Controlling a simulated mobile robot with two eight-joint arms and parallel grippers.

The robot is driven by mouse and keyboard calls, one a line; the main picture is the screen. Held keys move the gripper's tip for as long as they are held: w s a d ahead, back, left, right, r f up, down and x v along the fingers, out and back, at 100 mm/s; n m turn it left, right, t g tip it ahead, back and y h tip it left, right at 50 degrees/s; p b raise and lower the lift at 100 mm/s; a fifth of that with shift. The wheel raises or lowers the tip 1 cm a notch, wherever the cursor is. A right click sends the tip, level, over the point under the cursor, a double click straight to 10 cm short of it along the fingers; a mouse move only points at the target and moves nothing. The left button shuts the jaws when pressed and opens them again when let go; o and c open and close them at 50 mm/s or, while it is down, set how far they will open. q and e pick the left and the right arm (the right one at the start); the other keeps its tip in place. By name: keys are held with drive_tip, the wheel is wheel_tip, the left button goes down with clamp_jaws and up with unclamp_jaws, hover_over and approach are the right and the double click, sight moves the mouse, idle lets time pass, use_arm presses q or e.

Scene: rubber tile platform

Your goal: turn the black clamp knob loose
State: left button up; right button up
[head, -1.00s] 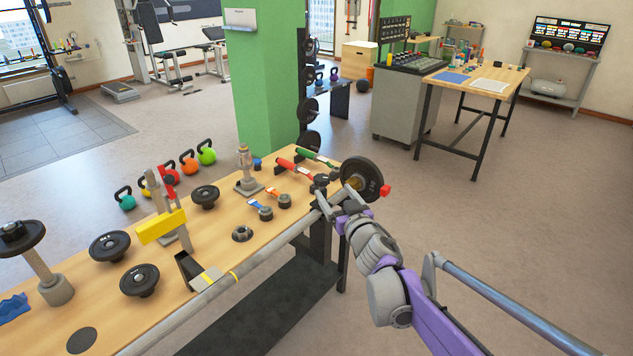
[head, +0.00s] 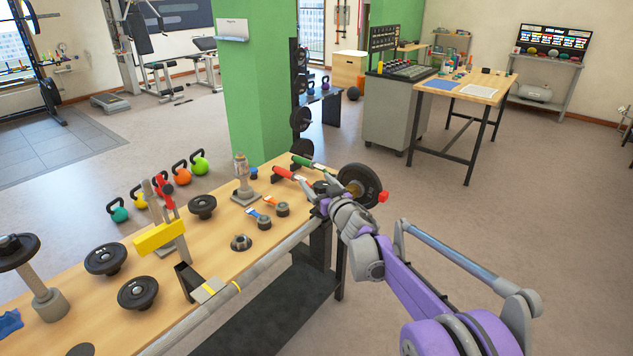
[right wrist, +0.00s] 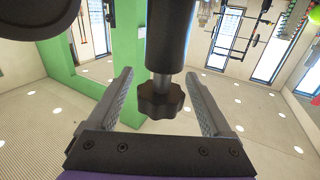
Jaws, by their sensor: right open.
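The black clamp knob (right wrist: 160,101) shows in the right wrist view as a lobed star knob on a short metal stem below a dark cylinder (right wrist: 168,35). It sits between the two grey fingers of my right gripper (right wrist: 160,78), with a visible gap on each side. The right gripper is open. In the head view the right gripper (head: 324,203) is at the far right end of the workbench, near the bar with a black weight plate (head: 360,185). The knob cannot be made out there, where the gripper and arm crowd it. My left gripper is not in view.
The wooden workbench (head: 205,262) holds weight plates, a yellow-and-red clamp (head: 160,236), and red and green handled tools (head: 300,168) close to the right gripper. A grey pipe (head: 225,290) runs along its front edge. The floor (head: 470,220) right of the bench is clear.

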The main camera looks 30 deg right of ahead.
drive_tip(key=shift+w, duration=0.35)
clamp_jaws()
drive_tip(key=shift+n+y, duration=0.3)
drive_tip(key=shift+y, duration=0.1)
drive_tip(key=shift+s+a+n+g+y+p, duration=0.25)
drive_tip(key=shift+a+n+g+y+p, duration=0.2)
drive_tip(key=shift+n+g+y, duration=1.35)
drive_tip(key=shift+s+a+n+g+y+p, duration=0.2)
drive_tip(key=shift+a+n+g+y+p, duration=0.45)
drive_tip(key=shift+n+y, duration=2.05)
drive_tip(key=shift+s+a+n+g+y+p, duration=0.25)
drive_tip(key=shift+n+g+y, duration=1.15)
drive_tip(key=shift+y, duration=1.8)
drive_tip(key=shift+g, duration=0.25)
